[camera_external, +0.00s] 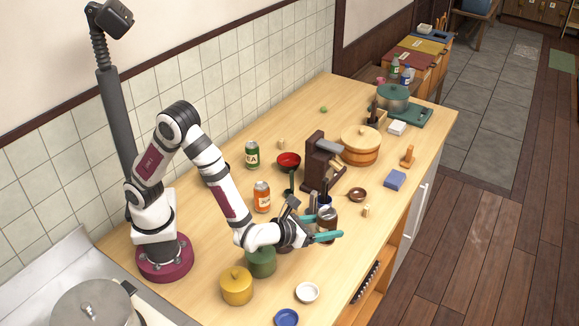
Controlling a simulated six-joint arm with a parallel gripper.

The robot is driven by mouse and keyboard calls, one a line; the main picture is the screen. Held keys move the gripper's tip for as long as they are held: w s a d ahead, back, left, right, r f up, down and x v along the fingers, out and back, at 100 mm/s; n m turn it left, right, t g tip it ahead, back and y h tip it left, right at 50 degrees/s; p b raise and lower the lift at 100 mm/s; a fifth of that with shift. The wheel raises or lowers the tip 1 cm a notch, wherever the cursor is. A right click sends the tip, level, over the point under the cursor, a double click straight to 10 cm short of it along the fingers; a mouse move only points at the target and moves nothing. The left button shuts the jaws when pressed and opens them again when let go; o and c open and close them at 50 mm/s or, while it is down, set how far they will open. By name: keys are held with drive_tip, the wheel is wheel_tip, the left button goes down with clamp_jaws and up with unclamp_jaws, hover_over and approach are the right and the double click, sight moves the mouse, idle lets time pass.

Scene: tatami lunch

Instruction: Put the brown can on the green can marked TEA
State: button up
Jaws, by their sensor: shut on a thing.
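The green can marked TEA (252,155) stands upright on the wooden counter, left of the red bowl, with its top clear. My gripper (326,229) is at the centre right, with its teal fingers on either side of the brown can (328,219). It is shut on this can, which looks roughly upright. I cannot tell whether the can's base touches the counter. My gripper is in front of and to the right of the green can, well apart from it.
An orange can (262,197) and the red bowl (289,161) stand near the green can. A dark brown wooden stand (317,160) rises behind my gripper. Yellow (236,286) and green (261,262) lidded pots are by my forearm.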

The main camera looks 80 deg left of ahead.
wheel_tip(320, 180, up, 11)
drive_tip(key=shift+r, duration=0.1)
drive_tip(key=w+a+n+g+y, duration=0.1)
drive_tip(key=w+a+n+y, duration=0.15)
drive_tip(key=a, duration=0.75)
drive_tip(key=n+g+y, duration=0.6)
drive_tip(key=n+g, duration=0.3)
hover_over(252, 144)
wheel_tip(252, 144, down, 12)
drive_tip(key=shift+r, duration=0.1)
wheel_tip(252, 144, down, 4)
drive_tip(key=shift+s+f, duration=0.1)
